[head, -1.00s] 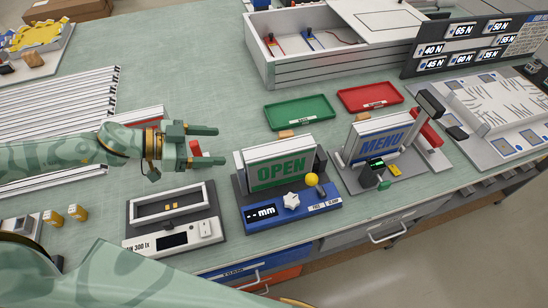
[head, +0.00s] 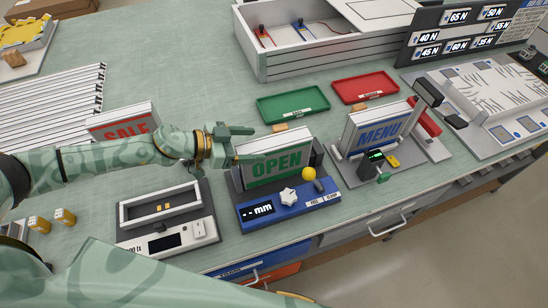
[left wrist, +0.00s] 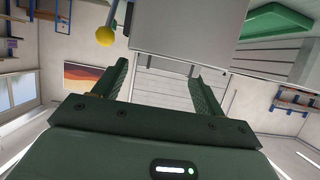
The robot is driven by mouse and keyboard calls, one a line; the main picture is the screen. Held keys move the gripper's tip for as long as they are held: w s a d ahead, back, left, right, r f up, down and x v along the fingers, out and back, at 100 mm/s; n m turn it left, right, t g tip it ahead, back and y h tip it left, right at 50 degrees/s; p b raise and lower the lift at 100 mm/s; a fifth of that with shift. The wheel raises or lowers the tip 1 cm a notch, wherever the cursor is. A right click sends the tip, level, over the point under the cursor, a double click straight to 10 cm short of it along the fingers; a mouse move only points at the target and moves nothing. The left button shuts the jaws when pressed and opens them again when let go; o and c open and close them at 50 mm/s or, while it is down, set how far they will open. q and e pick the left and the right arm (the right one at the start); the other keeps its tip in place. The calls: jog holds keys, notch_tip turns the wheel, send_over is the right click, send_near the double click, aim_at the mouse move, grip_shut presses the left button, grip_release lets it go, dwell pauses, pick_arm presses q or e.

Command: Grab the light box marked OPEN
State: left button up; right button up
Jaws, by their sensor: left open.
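The OPEN light box (head: 277,167), white with green letters on its front, stands upright in a blue-fronted fixture. In the left wrist view a pale panel that appears to be this box (left wrist: 195,25) is just beyond the fingertips. The left wrist view shows nothing held between the fingers (left wrist: 160,72). My right gripper is out of view.
The MENU light box (head: 379,129) stands in a fixture to the right; the SALE box (head: 127,126) is behind my left arm. Green (head: 293,104) and red (head: 366,87) trays lie behind. A yellow knob (head: 309,174) stands close at the fixture's right front.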

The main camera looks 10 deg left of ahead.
aim_at(272, 142)
pick_arm(q)
jog(key=x, duration=0.4)
jog(key=shift+w+d+r, duration=0.15)
jog(key=shift+w+d, duration=0.2)
jog(key=shift+s, duration=0.1)
jog(key=shift+c, duration=1.2)
jog(key=shift+r, duration=0.1)
grip_shut()
